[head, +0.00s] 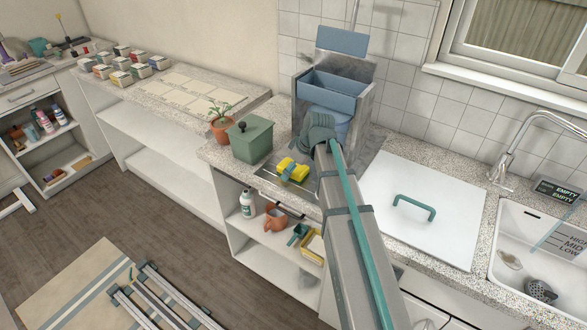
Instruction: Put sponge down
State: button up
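A yellow sponge-like block (292,168) shows over a shallow metal tray (268,179) on the speckled counter, just left of my arm. A small darker patch shows on it. I cannot tell whether it rests on the tray or is held above it. The end of my arm, with my gripper (318,134), is just above and right of the yellow block, in front of a blue bin. My arm hides part of this area, and the fingers cannot be made out clearly.
A green lidded box (251,138) and a potted plant (222,125) stand left of the tray. The grey stand with blue bins (333,92) rises behind. Right are a white lid with a teal handle (414,207) and a sink (535,260). Open shelves lie below.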

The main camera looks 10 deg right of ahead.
jog(key=shift+r, duration=0.15)
jog(key=b+v, duration=0.2)
jog(key=v, duration=1)
